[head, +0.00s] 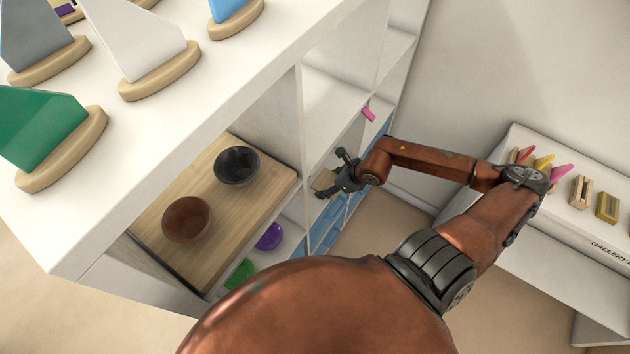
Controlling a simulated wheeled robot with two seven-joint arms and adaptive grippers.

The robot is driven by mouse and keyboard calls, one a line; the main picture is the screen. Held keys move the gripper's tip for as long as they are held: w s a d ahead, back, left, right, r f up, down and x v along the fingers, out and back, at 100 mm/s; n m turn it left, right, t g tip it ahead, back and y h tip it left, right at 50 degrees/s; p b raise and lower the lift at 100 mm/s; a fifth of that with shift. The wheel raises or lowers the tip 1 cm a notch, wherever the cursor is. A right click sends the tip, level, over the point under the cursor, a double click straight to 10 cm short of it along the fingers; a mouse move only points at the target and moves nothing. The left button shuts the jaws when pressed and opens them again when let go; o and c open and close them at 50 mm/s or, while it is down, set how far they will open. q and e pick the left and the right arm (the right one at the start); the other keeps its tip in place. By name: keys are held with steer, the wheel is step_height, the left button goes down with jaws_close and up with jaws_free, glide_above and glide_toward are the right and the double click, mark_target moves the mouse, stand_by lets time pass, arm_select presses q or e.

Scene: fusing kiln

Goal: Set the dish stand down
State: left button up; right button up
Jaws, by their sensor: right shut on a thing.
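My right gripper (338,180) reaches in from the right, in front of the white shelf unit. It is shut on a small light-wood piece, which looks like the dish stand (323,182). The piece is at the fingertips, beside the right edge of a wooden shelf board. It is partly hidden by the fingers, and I cannot tell whether it touches a surface. My left gripper is not in view.
The wooden board (215,214) bears a black bowl (237,166) and a brown bowl (186,220). Purple (270,237) and green (239,273) dishes are below. Glass pieces on wooden bases (160,71) stand on the white top (215,95). A white bench (520,226) at right holds wooden stands (580,191).

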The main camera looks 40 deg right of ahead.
mark_target(322, 179)
steer(key=w, duration=0.1)
steer(key=w+a, duration=0.1)
steer(key=w, duration=0.3)
steer(key=shift+w+a, duration=0.2)
steer(key=shift+a, duration=0.1)
steer(key=shift+f, duration=1.75)
steer(key=shift+b, duration=0.3)
steer(key=o, duration=1.3)
steer(key=shift+c, duration=0.2)
steer(key=shift+s, duration=0.1)
steer(key=p+v, duration=0.1)
steer(key=v, duration=0.6)
steer(key=shift+r, duration=0.25)
steer(key=shift+d, duration=0.1)
